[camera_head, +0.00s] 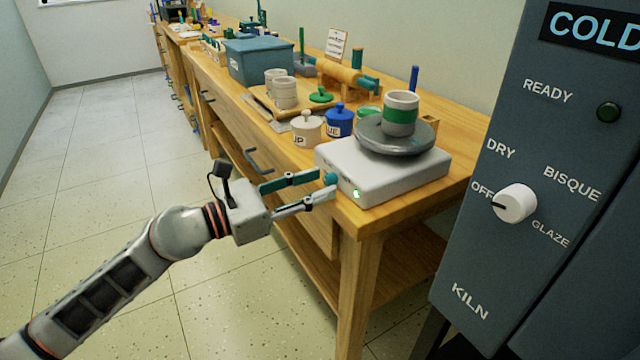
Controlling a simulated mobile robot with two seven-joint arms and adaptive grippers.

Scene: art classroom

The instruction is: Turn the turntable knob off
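The turntable (383,178) has a white base and a grey round disc (395,138). A grey pot with a green band (401,114) stands on the disc. A teal knob (331,179) is on the base's left front side, and a small green light (356,194) glows beside it. My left gripper (325,185) is open, with its fingers pointing at the knob. The fingertips are close to the knob, one on each side in the picture; I cannot tell whether they touch it. My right gripper is not in view.
The wooden workbench (372,222) carries lidded jars (340,121), cups (285,93) and a blue-grey box (258,62) behind the turntable. A dark kiln panel (540,130) with a white dial stands close on the right. The tiled floor (110,150) is clear on the left.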

